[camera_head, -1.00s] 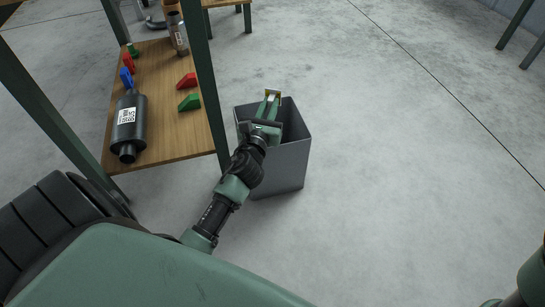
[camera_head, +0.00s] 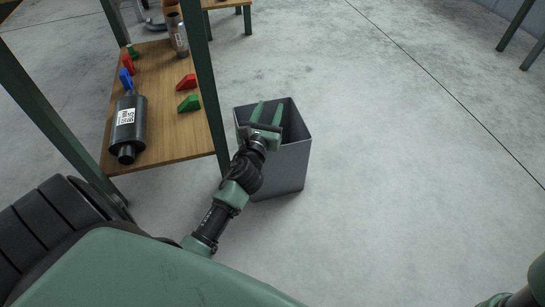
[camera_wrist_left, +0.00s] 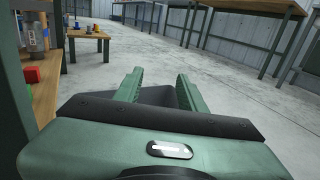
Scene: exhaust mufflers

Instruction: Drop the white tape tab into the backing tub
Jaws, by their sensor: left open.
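My left gripper (camera_head: 267,114) is over the mouth of the grey backing tub (camera_head: 282,166), which stands on the floor beside the shelf. Its two green fingers are spread apart with nothing between them. The open fingers (camera_wrist_left: 158,88) also show in the left wrist view, with part of the tub (camera_wrist_left: 158,96) between and below them. I do not see the white tape tab in either current view; the inside of the tub is mostly hidden by my gripper and the tub walls. My right gripper is not in view; only part of that arm shows at the lower right.
A wooden shelf (camera_head: 183,132) with green posts stands left of the tub. It holds a black muffler (camera_head: 129,125) with a white label, a metal canister (camera_head: 179,38), and red (camera_head: 187,80), green (camera_head: 189,103) and blue blocks. The floor right of the tub is clear.

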